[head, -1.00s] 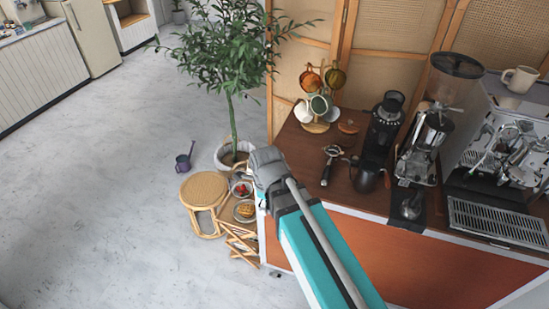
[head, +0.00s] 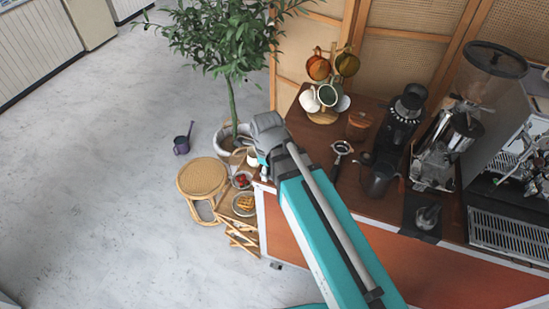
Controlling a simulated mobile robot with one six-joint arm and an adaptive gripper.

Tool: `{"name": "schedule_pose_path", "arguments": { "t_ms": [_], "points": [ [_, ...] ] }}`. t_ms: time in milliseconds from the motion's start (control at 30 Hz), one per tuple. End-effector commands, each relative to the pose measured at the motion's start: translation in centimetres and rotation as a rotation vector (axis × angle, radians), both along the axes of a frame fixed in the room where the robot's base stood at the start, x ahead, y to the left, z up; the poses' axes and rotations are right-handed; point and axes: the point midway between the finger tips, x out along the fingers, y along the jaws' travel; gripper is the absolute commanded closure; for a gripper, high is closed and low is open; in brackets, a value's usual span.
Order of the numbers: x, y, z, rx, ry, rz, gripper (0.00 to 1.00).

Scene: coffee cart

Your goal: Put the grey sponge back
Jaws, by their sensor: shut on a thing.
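I do not see the grey sponge in the head view. My gripper is not in view either. Only my teal and grey arm shows, reaching up from the lower right to a grey joint beside the counter's left edge. The brown wooden counter (head: 322,172) fills the right side, and its front left corner is partly hidden by my arm.
The counter holds a mug tree (head: 321,117), a wooden-lidded jar (head: 359,126), a portafilter (head: 341,149), a dark pitcher (head: 379,179), a grinder (head: 437,152) and an espresso machine (head: 512,190). A rattan stool (head: 202,177) and potted plant (head: 231,62) stand left.

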Motion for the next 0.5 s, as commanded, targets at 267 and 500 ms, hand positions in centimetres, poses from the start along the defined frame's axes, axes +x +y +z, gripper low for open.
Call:
{"name": "schedule_pose_path", "arguments": {
  "t_ms": [267, 500],
  "points": [
    [0.20, -0.41, 0.00, 0.000, 0.000, -0.010, 0.96],
    [0.25, -0.51, 0.00, 0.000, 0.000, -0.012, 0.96]
  ]
}}
